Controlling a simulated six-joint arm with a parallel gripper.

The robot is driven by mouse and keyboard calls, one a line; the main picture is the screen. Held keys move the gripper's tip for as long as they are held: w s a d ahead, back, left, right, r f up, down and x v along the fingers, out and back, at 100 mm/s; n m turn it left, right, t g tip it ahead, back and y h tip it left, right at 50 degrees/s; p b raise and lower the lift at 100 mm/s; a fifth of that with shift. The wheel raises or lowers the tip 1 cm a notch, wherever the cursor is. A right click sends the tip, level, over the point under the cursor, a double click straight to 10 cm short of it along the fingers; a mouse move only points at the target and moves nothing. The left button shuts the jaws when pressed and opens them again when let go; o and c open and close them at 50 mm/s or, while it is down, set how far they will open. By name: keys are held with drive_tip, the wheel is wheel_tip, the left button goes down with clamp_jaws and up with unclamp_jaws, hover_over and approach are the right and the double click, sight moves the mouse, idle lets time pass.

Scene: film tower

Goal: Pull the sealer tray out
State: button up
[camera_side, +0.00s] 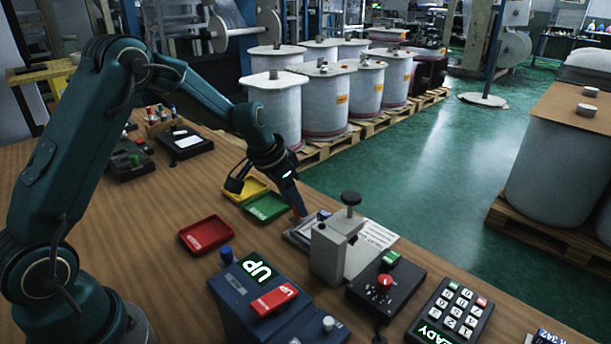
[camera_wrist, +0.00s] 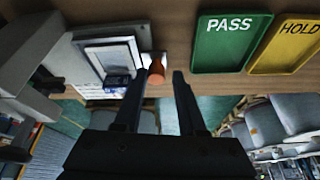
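The sealer (camera_side: 332,252) is a grey block with a black knob on top, standing on the wooden table; in the wrist view its grey body (camera_wrist: 25,60) is at the left. The sealer tray (camera_side: 300,236) sits at its side, low on the table. In the wrist view the tray (camera_wrist: 112,58) is a pale framed plate with a small blue-and-dark item at its edge. An orange handle (camera_wrist: 155,73) stands at the tray's right end. My gripper (camera_wrist: 160,82) is open, its fingers on either side of the handle, closer on the left. Contact cannot be told.
Green PASS (camera_side: 267,207), yellow HOLD (camera_side: 245,189) and red (camera_side: 206,235) trays lie left of the sealer. A blue UP box (camera_side: 250,295), a black button box (camera_side: 386,285) and a keypad (camera_side: 450,312) stand in front. Bare table lies between the handle and PASS tray.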

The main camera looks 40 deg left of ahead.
drive_tip(key=shift+v, duration=2.6)
drive_tip(key=s+d+r+m+t, duration=0.1)
drive_tip(key=s+d+r, duration=0.25)
drive_tip(key=r, duration=0.25)
drive_tip(key=s+d+r+t, duration=0.2)
drive_tip(key=s+d+r, duration=0.15)
drive_tip(key=r, duration=0.25)
drive_tip(key=s+f+n+g, duration=0.2)
drive_tip(key=s+f, duration=0.2)
drive_tip(key=s, duration=1.1)
drive_tip(key=shift+f+n, duration=0.25)
drive_tip(key=shift+n, duration=0.15)
